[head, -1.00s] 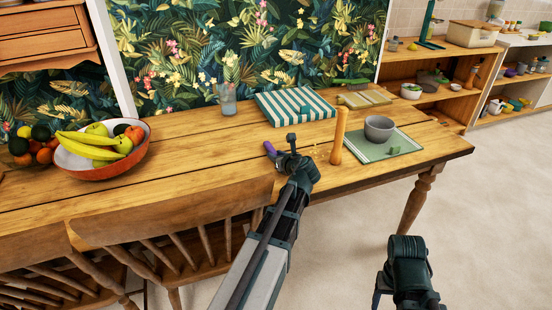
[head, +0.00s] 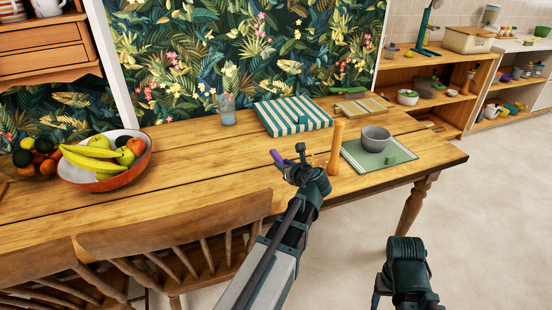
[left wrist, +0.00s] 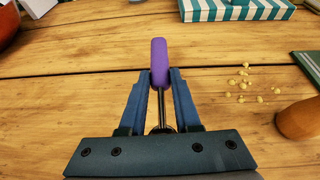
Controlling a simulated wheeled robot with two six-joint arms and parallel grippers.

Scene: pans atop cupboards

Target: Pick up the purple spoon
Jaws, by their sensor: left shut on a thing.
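The purple spoon (head: 276,157) shows by its purple handle at the left of my left gripper (head: 288,162) in the head view. In the left wrist view the purple handle (left wrist: 159,62) stands out beyond the fingers, and its metal shaft runs back between them. My left gripper (left wrist: 160,84) is shut on the spoon over the wooden table (head: 190,150). The spoon's far end is hidden by the gripper. Any gap between spoon and table is hard to judge. My right arm shows at the lower right, away from the table; its finger opening cannot be made out.
A wooden pepper mill-like post (head: 336,148) stands close right of my left gripper. Behind it a grey bowl (head: 375,138) sits on a green mat (head: 400,153). A striped book-like block (head: 292,115) lies behind. A fruit bowl (head: 110,182) is left. Chairs (head: 180,235) line the front edge.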

